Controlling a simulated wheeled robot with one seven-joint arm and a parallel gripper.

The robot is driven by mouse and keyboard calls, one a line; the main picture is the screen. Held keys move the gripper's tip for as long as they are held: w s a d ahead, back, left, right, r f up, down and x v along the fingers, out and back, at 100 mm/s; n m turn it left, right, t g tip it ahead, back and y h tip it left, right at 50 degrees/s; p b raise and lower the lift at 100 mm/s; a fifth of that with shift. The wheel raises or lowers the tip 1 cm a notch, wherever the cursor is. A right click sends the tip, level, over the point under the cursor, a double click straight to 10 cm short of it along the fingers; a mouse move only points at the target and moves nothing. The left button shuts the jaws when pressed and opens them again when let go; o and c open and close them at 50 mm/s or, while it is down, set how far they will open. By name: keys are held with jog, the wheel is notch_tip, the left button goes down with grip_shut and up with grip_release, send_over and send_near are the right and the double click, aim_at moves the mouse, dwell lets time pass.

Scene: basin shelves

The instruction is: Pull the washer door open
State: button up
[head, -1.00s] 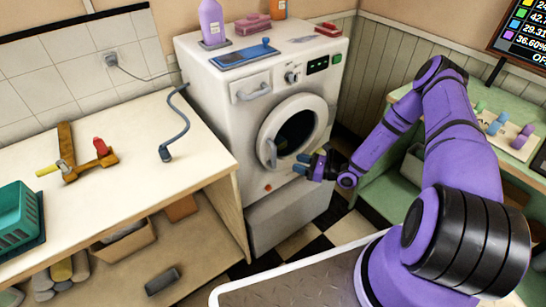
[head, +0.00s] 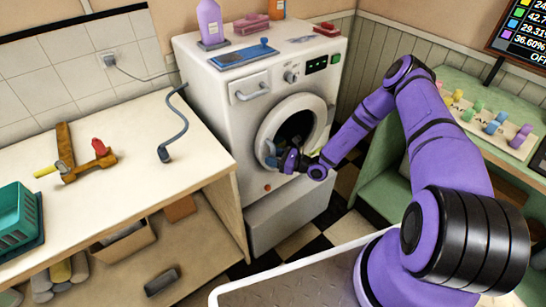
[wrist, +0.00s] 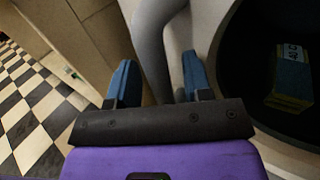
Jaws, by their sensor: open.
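The washer (head: 215,125) is white and stands against the back wall. Its round door (head: 264,128) has a pale ring around a dark window and looks closed. My gripper (head: 281,160) is at the lower left of the door and covers the handle in the head view. In the wrist view the grey curved door handle (wrist: 155,40) runs between the two blue fingers of my gripper (wrist: 158,72). The fingers are apart, one on each side of the handle, with a gap on the left side. The dark window (wrist: 250,60) is at the right.
A yellow and blue block (wrist: 292,78) shows within the dark round window. A wooden counter (head: 125,180) with tools stands left of the washer. A green bench (head: 465,145) with colored pegs is at the right. Checkered floor (head: 300,240) is free in front.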

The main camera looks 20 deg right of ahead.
jog(key=shift+c, duration=0.2)
grip_shut()
